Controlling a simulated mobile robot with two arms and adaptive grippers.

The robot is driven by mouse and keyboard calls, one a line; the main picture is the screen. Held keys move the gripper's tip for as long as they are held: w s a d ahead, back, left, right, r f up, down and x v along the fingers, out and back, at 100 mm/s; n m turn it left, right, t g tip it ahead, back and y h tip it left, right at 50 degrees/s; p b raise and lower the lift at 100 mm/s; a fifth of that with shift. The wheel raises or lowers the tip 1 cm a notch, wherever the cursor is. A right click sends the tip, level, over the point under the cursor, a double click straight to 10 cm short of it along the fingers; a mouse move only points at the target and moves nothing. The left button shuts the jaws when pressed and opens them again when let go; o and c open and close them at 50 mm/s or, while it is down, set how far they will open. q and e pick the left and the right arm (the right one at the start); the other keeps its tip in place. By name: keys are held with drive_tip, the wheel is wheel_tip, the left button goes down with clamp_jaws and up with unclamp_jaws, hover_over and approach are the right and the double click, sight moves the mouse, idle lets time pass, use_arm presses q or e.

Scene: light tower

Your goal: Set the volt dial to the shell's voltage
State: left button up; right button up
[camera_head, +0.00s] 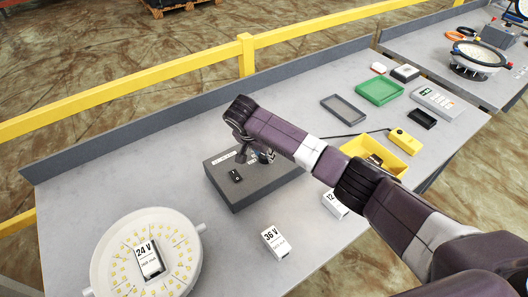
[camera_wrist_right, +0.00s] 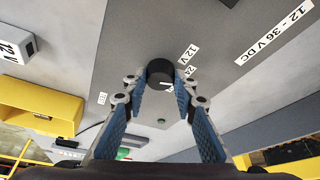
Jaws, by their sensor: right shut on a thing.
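The round white shell (camera_head: 104,243) with many small LEDs lies at the lower left in the head view, with a 24 V box (camera_head: 149,259) in it. In the right wrist view the black volt dial (camera_wrist_right: 160,70) carries a white mark toward the lower right. My right gripper (camera_wrist_right: 160,84) is shut on the dial. My left gripper is out of view.
A 36 V box (camera_head: 275,243) and another white box (camera_head: 335,204) stand in front of the supply box. A yellow bin (camera_head: 393,158), a green tray (camera_head: 380,91) and a grey tray (camera_head: 344,109) lie to the right.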

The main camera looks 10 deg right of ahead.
drive_tip(key=shift+m, duration=0.3)
drive_tip(key=o, duration=1.1)
drive_tip(key=v, duration=1.2)
drive_tip(key=shift+a, duration=0.1)
drive_tip(key=shift+f, duration=0.1)
